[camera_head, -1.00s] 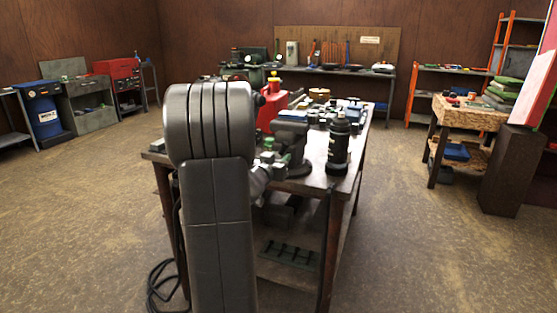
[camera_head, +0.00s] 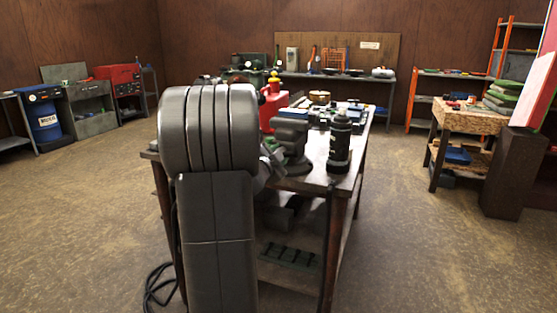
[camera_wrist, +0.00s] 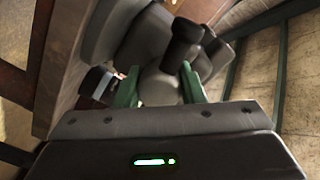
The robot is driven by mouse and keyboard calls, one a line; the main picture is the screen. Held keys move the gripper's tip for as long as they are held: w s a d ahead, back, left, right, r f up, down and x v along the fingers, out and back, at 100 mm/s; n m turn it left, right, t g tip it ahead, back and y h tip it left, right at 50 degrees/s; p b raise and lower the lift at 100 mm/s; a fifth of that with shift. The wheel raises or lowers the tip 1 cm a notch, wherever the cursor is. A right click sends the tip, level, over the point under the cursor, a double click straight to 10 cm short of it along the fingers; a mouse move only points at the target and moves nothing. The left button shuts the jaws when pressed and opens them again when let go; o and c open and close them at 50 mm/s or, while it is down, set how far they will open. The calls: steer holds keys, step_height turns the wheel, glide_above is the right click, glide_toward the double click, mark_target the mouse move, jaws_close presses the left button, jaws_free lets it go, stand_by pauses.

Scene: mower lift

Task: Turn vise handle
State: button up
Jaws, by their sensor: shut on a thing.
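The grey bench vise (camera_head: 293,142) stands at the near edge of the wooden workbench in the head view. My gripper (camera_head: 272,153) is at the vise's left side there, mostly hidden behind my large grey arm. In the wrist view, the green fingers of my gripper (camera_wrist: 160,82) straddle a grey part of the vise, which I take to be the vise handle (camera_wrist: 160,88). They are shut on it. A dark cylindrical part (camera_wrist: 184,42) rises just beyond the fingers. The exact contact and the handle's ends are hard to make out.
A red can (camera_head: 272,106) stands behind the vise. Other benches and shelves line the walls. The floor (camera_head: 420,250) to the right is open.

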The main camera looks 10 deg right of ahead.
steer(key=shift+f+m+b, duration=0.1)
steer(key=shift+m+b, duration=0.5)
steer(key=shift+m, duration=0.9)
steer(key=o, duration=1)
steer(key=v, duration=1.4)
steer(key=shift+p, duration=0.3)
steer(key=shift+w+d, duration=0.1)
steer(key=x, duration=1.3)
steer(key=shift+w+d+b, duration=0.2)
steer(key=shift+w+b, duration=0.1)
